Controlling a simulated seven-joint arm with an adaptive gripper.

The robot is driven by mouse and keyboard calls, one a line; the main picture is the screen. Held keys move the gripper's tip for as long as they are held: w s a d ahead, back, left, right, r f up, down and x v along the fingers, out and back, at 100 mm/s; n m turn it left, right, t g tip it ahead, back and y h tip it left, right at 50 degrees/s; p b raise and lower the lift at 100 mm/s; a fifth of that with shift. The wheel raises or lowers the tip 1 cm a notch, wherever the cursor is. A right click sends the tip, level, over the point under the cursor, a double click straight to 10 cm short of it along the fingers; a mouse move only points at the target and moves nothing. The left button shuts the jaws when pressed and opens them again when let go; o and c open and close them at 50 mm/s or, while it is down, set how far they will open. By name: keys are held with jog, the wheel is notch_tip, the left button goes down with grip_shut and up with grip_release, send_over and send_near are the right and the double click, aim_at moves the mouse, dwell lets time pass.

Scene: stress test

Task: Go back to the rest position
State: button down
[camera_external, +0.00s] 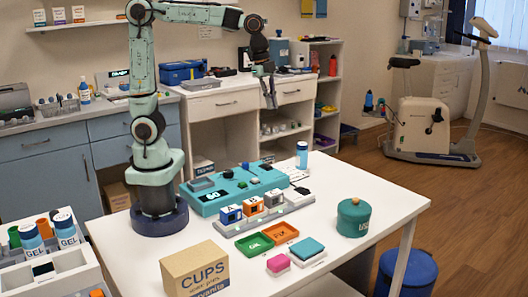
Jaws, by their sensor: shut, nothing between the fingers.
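My gripper (270,101) hangs at the end of my arm, pointing down, in the upper middle of the external view. It is shut and empty, high above the back edge of the white table (376,188) and in front of the drawer units in the picture. My arm rises from its base on the left part of the table and reaches to the right. No object touches the gripper.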

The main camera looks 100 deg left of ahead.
jog(key=s+d+f+n+g, duration=0.1)
jog(key=s+f+n, duration=0.3)
jog(key=s, duration=0.5)
jog(key=s+d+f+n+g, duration=0.1)
jog(key=s+d+f+n, duration=0.2)
jog(key=s+n, duration=0.4)
jog(key=s+f, duration=0.1)
jog(key=s, duration=0.2)
jog(key=shift+d+g, duration=0.15)
jog(key=shift+g, duration=0.25)
